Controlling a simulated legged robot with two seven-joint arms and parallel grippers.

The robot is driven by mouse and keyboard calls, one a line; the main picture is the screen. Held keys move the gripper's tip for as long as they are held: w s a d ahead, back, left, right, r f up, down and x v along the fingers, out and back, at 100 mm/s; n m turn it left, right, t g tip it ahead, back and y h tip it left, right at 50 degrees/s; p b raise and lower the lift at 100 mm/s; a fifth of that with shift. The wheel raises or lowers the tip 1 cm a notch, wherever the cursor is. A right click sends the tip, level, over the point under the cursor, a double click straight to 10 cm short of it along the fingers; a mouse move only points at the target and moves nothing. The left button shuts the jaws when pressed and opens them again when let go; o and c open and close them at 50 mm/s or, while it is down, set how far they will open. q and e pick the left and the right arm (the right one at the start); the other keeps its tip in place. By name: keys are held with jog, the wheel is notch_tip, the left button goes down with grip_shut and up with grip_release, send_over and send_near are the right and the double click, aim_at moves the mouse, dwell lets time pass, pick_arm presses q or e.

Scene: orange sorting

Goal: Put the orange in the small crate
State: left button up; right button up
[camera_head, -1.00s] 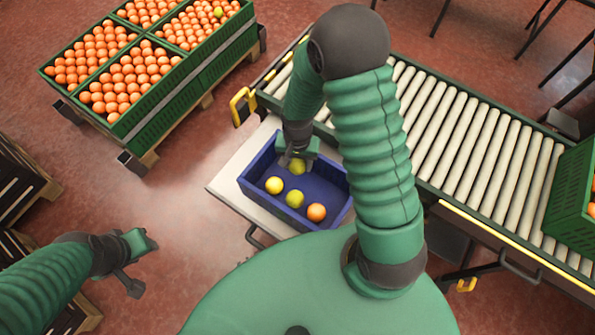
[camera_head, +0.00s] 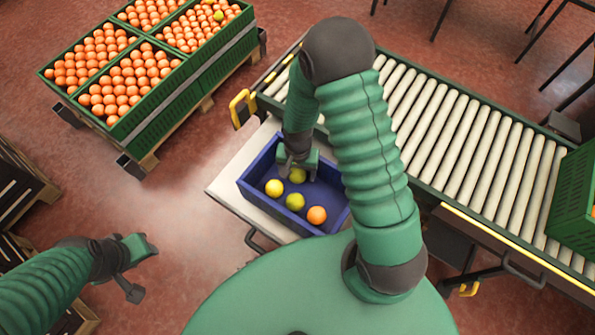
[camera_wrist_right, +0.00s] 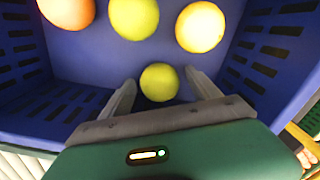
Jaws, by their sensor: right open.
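The small blue crate (camera_head: 258,207) stands on a pale table. Inside it lie an orange (camera_head: 316,215) in the near right part and three yellow or yellow-green fruits. Two of these, a yellow one (camera_head: 274,188) and a yellow-green one (camera_head: 295,202), lie in a row with the orange. My right gripper (camera_head: 296,167) is open and reaches down into the crate. In the wrist view its fingers stand on either side of the third, yellow-green fruit (camera_wrist_right: 160,82). The orange shows at the wrist view's top left (camera_wrist_right: 66,9). My left gripper (camera_head: 137,268) is open, empty, off to the left.
A roller conveyor (camera_head: 455,135) runs behind and right of the crate. A green crate with oranges (camera_head: 573,205) sits at its right end. Large green crates of oranges (camera_head: 178,100) stand on a pallet at upper left. Red floor is clear between.

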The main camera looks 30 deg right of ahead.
aim_at(297, 170)
jog(key=s+a+r+n+t+p, duration=0.1)
jog(key=r+n+p, duration=0.3)
jog(key=r, duration=1.1)
jog(key=s+a+r+n+t+p, duration=0.1)
jog(key=s+a+r+n+p, duration=0.2)
jog(key=r+p, duration=0.7)
notch_tip(297, 170, up, 7)
jog(key=shift+s+a+f+n+t+p, duration=0.2)
jog(key=shift+s+a+n+t+p, duration=0.15)
jog(key=shift+n, duration=0.55)
jog(key=shift+w, duration=0.1)
